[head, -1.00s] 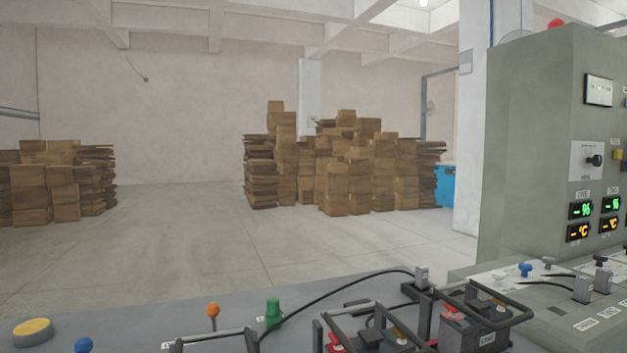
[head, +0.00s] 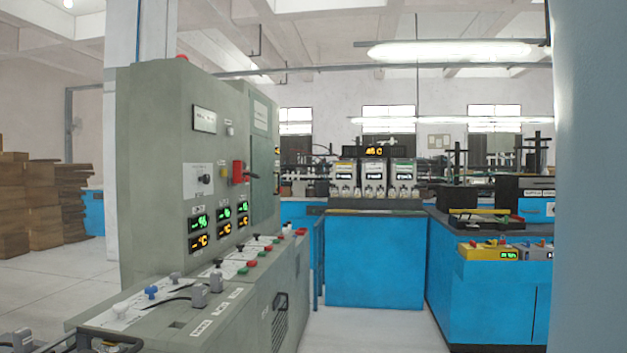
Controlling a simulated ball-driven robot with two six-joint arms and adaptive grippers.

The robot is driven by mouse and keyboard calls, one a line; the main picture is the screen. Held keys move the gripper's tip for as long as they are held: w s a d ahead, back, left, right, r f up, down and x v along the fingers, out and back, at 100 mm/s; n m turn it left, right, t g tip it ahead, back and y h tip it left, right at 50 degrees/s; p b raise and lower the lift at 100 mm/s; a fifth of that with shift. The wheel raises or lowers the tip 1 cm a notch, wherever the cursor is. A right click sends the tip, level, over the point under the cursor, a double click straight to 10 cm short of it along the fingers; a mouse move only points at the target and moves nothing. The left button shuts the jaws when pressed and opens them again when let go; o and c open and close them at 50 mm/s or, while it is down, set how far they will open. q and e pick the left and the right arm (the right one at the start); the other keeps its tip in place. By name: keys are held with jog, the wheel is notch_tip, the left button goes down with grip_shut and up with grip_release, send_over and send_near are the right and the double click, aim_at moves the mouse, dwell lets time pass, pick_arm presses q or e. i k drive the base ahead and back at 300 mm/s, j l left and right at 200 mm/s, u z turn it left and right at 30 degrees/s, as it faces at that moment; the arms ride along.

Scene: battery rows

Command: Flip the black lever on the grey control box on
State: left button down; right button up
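A grey control box (head: 160,130), a tall cabinet with a sloping desk, stands at left centre in the head view. Its face carries a black knob or lever (head: 205,180) on a white plate. A red switch part (head: 238,172) with a small dark arm sits to the right of it.
Small coloured knobs and grey plugs (head: 199,295) line the desk of the box. Blue workbenches (head: 375,262) stand behind and to the right. A pale floor strip (head: 372,331) runs between. A blue-grey surface (head: 592,180) blocks the right edge. Cardboard stacks (head: 25,205) are far left.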

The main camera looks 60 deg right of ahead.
aim_at(252, 175)
jog(key=z, duration=1.6)
jog(key=u, duration=0.45)
jog(key=i+l+u, duration=0.4)
jog(key=l+u, duration=0.15)
jog(key=i+l+u, duration=0.25)
jog(key=i+l, duration=0.15)
jog(key=l, duration=0.35)
jog(key=i+l+u, duration=0.1)
jog(key=l, duration=0.35)
jog(key=i+l, duration=0.25)
jog(key=l, duration=0.25)
jog(key=i+l+u, duration=0.1)
jog(key=l, duration=0.4)
jog(key=i+l, duration=0.15)
jog(key=l, duration=0.35)
jog(key=i+l+u, duration=0.1)
jog(key=l, duration=0.4)
jog(key=i+l+u, duration=0.1)
jog(key=l, duration=0.45)
jog(key=i+l, duration=0.15)
jog(key=l, duration=0.35)
